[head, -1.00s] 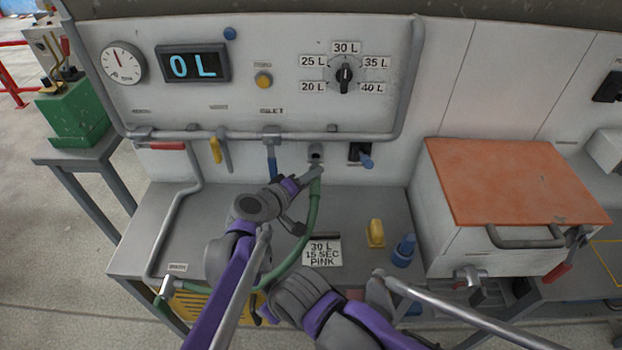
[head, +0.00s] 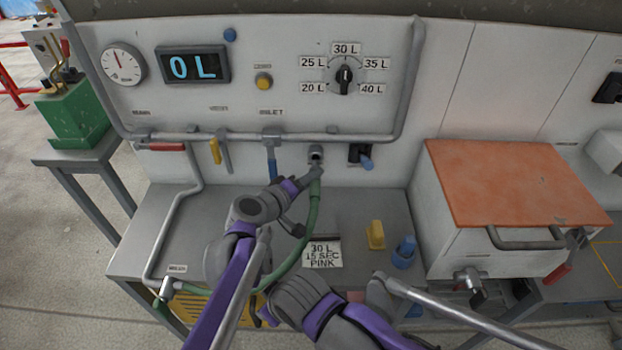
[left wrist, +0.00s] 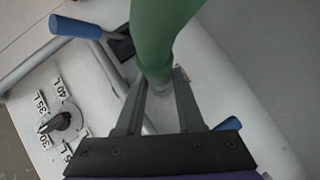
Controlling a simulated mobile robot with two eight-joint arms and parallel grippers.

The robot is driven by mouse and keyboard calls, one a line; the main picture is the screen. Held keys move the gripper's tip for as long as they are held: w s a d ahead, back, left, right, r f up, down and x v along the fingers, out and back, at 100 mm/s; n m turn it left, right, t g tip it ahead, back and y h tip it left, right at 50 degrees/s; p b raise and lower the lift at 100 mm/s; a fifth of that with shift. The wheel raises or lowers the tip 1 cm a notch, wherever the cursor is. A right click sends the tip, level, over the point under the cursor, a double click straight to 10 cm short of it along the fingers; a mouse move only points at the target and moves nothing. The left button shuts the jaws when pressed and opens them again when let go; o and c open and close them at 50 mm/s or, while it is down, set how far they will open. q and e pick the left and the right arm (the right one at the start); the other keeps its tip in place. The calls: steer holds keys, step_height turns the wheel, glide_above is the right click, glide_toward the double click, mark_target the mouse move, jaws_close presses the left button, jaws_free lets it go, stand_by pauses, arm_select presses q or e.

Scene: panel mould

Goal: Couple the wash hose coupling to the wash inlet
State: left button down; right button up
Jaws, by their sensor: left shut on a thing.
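The green wash hose (head: 313,210) runs from the lower left of the bench up to my left gripper (head: 312,175). In the left wrist view the two fingers (left wrist: 160,95) are shut around the hose end (left wrist: 155,60); the coupling itself is mostly hidden between them. The wash inlet (head: 316,154), a short grey stub on the white panel, is just above the gripper in the head view. Whether the coupling touches the inlet cannot be told. My right arm shows at the lower middle of the head view; its gripper fingers cannot be made out.
A blue-handled valve (head: 362,156) sits right of the inlet, and a blue lever (head: 271,163) hangs to its left. A yellow block (head: 376,234), a blue bottle-like part (head: 404,252) and a label card (head: 322,253) are on the bench. An orange-lidded box (head: 510,180) stands right.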

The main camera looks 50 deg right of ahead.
mark_target(311, 168)
arm_select(q)
steer(key=shift+w+d, duration=1.35)
steer(key=shift+d, duration=0.2)
stand_by(0.7)
steer(key=shift+c, duration=2.2)
jaws_free()
steer(key=v, duration=1.1)
steer(key=a+f+n+t+y+p, duration=0.1)
steer(key=a+f+t+y, duration=0.15)
steer(key=a, duration=1.25)
steer(key=a+f+t+y+p, duration=0.1)
steer(key=a+y, duration=0.3)
steer(key=a, duration=1.1)
steer(key=s+a+f+n+y, duration=0.1)
steer(key=s+a+f+y, duration=0.1)
steer(key=s+a, duration=0.2)
steer(key=s+a+f+y, duration=0.2)
steer(key=s+a+y, duration=0.1)
steer(key=a, duration=0.8)
steer(key=s+a+f+n+y, duration=0.1)
steer(key=s+a+f+y, duration=0.2)
steer(key=s+a, duration=0.2)
steer(key=a, duration=0.3)
steer(key=shift+a+n+p, duration=0.25)
steer(key=shift+n+p, duration=0.05)
steer(key=shift+p, duration=0.05)
